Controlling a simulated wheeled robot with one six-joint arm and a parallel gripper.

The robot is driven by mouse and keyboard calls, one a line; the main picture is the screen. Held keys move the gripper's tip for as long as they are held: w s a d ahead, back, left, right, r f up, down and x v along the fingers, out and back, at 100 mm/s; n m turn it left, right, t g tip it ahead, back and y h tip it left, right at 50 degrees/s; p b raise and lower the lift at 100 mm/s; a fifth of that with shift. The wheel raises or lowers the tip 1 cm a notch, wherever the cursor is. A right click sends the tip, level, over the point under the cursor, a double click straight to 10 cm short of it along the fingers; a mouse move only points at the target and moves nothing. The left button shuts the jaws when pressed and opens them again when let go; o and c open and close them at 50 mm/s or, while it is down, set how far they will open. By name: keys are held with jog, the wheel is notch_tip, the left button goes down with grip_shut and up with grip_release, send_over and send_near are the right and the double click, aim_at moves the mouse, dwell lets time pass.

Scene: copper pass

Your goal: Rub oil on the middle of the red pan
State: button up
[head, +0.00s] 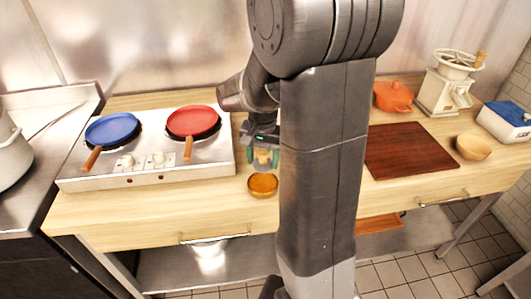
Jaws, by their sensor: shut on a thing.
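The red pan (193,121) sits on the right burner of the silver hob, its wooden handle pointing to the front. A small amber-coloured dish (263,188) stands on the wooden counter right of the hob; its contents look like oil. My gripper (263,158) is just above and behind this dish, shut on a small tan object (263,156). The object is too small to identify. I cannot tell whether it touches the dish.
A blue pan (112,129) is on the left burner of the hob (150,175). Right of my arm are a dark cutting board (410,150), an orange pot (393,97), a cream grinder (446,85), a wooden bowl (473,147) and a blue-topped box (508,120).

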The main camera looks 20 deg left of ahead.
aim_at(263, 183)
jog(key=shift+s+f, duration=0.1)
jog(key=shift+f, duration=0.4)
jog(key=shift+f+b, duration=2.1)
jog(key=shift+f, duration=0.2)
jog(key=shift+f+b, duration=0.35)
jog(key=shift+f, duration=0.25)
jog(key=shift+r, duration=0.1)
jog(key=shift+r+p, duration=2.95)
jog(key=shift+r, duration=0.55)
